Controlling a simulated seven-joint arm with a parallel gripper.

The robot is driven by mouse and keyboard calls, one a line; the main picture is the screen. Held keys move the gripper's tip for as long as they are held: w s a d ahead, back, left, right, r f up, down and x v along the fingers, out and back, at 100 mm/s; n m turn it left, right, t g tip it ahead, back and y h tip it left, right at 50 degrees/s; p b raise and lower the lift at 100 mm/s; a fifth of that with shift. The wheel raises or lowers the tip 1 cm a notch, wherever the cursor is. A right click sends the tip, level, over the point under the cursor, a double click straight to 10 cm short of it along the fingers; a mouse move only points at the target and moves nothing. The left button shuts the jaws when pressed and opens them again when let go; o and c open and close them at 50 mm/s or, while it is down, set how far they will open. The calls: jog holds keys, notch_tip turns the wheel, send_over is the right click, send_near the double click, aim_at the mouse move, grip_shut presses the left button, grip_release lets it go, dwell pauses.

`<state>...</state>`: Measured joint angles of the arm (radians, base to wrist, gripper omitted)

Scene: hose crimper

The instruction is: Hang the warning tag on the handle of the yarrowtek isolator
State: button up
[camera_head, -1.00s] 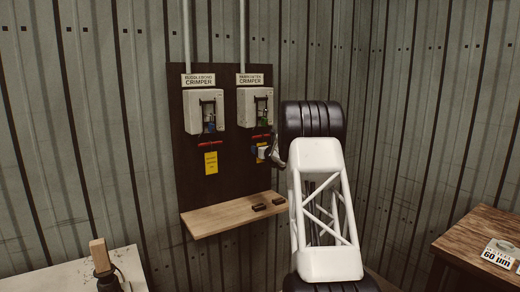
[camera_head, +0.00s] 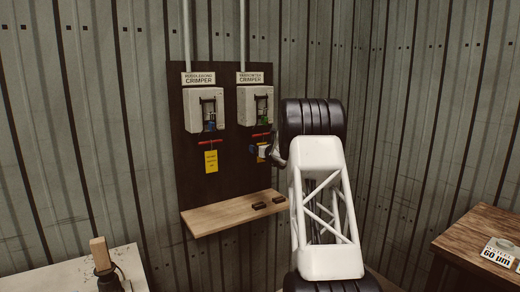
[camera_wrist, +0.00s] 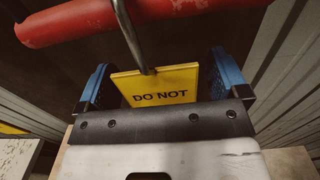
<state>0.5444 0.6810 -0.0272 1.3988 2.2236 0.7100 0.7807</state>
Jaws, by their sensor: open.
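The warning tag (camera_wrist: 160,97), yellow and lettered "DO NOT", hangs between the fingers of my gripper (camera_wrist: 163,74) in the wrist view. The blue fingers stand apart, one at each side of the tag, with visible gaps. The tag's metal hook (camera_wrist: 133,36) runs up across a thick red bar (camera_wrist: 75,22); its top is cut off. In the head view my gripper (camera_head: 258,151) is just below the red bar (camera_head: 261,135) under the right isolator box (camera_head: 245,110). That box's sign (camera_head: 250,78) ends in "CRIMPER"; its upper line is blurred.
A similar left box (camera_head: 193,115) has its own red bar (camera_head: 208,141) with a yellow tag (camera_head: 211,162) below it. A wooden shelf (camera_head: 215,216) juts out below, holding two small dark blocks (camera_head: 268,203).

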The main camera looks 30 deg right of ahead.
jog(key=s, duration=0.7)
jog(key=shift+s, duration=0.3)
dwell(0.3)
dwell(0.4)
